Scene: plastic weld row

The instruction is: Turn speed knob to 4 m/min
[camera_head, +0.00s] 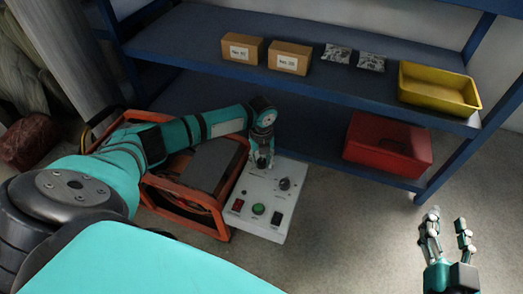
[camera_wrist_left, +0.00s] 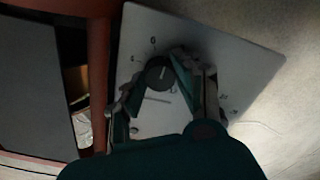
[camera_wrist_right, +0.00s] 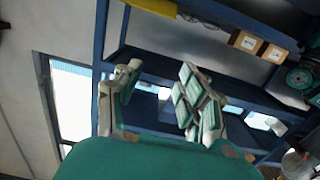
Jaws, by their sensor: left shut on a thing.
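A white control panel (camera_head: 259,226) sits on the front of an orange-framed machine (camera_head: 190,178). My left gripper (camera_head: 262,163) reaches down to the panel's far part. In the left wrist view its fingers (camera_wrist_left: 165,80) close around a dark round knob (camera_wrist_left: 158,73) with a light pointer line near its top. Dial marks stand around this knob on the panel (camera_wrist_left: 245,60), too small to read surely; the fingers hide part of the scale. A second dark knob (camera_head: 285,184) is free, nearer on the panel. My right gripper (camera_head: 447,232) is open and empty above the floor at right.
The panel also has a red switch (camera_head: 238,205), a green button (camera_head: 258,209) and a black switch (camera_head: 276,218). A blue shelf (camera_head: 190,40) behind holds two cardboard boxes (camera_head: 288,58), silvery packets and a yellow bin (camera_head: 440,90). A red bin (camera_head: 387,146) is below. Floor to the right is clear.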

